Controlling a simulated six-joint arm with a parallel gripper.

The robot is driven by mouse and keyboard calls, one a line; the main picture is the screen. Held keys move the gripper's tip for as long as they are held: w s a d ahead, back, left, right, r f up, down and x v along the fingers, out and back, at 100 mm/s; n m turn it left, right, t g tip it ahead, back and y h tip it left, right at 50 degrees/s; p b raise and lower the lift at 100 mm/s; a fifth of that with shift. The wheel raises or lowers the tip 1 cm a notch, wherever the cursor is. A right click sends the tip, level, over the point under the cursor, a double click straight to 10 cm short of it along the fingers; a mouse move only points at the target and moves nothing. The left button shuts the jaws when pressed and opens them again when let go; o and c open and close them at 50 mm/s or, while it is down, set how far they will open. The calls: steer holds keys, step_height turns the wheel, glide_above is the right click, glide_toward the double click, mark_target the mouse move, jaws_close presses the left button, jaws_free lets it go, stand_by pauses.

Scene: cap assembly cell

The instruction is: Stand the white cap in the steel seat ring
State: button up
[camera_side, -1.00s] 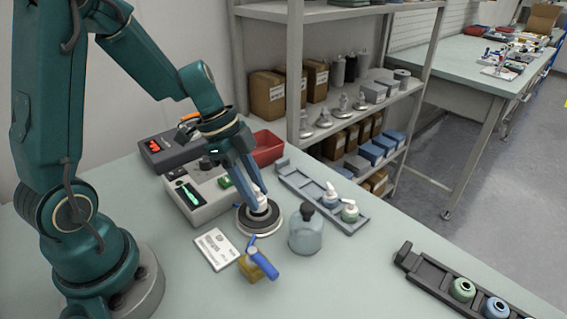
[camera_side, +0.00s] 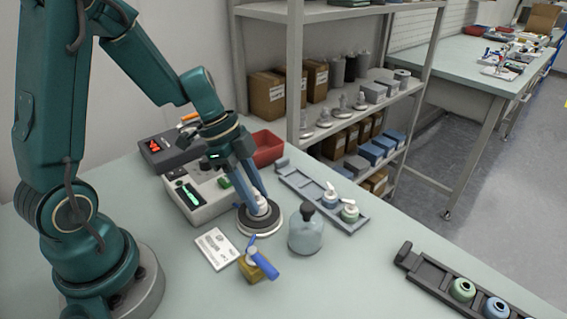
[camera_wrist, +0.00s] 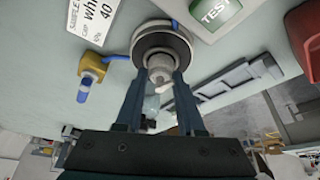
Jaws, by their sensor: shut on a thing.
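The white cap (camera_side: 259,205) is upright between the fingertips of my gripper (camera_side: 258,201), at the middle of the steel seat ring (camera_side: 266,229). In the wrist view the cap (camera_wrist: 159,66) shows between the two blue fingers of my gripper (camera_wrist: 160,82), with the seat ring (camera_wrist: 181,46) around it. My gripper is shut on the cap. The cap's lower edge is partly hidden by the fingers, so I cannot tell whether it is fully down in the ring.
A clear bottle with a dark top (camera_side: 306,232) stands right of the ring. A yellow block with a blue handle (camera_side: 258,265) and a label card (camera_side: 216,249) are in front. The tester box (camera_side: 197,193) is close behind. A rack (camera_side: 296,184) with pump caps lies behind right.

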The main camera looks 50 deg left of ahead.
steer(key=shift+f, duration=0.1)
steer(key=o, duration=0.9)
steer(key=shift+r, duration=3.5)
steer(key=shift+d, duration=0.1)
steer(key=s+r+n+t+y, duration=0.1)
steer(key=s+n, duration=0.2)
steer(key=n, duration=0.1)
steer(key=s+d+r+n+t+y, duration=0.1)
steer(key=s+r+n, duration=0.1)
steer(key=s+n, duration=0.2)
steer(key=s+d+r+n+t+y, duration=0.1)
steer(key=s+n+y, duration=0.1)
steer(key=s+n, duration=0.1)
steer(key=shift+s+d+r+n, duration=0.15)
steer(key=shift+s+r+n, duration=0.25)
steer(key=shift+n, duration=0.1)
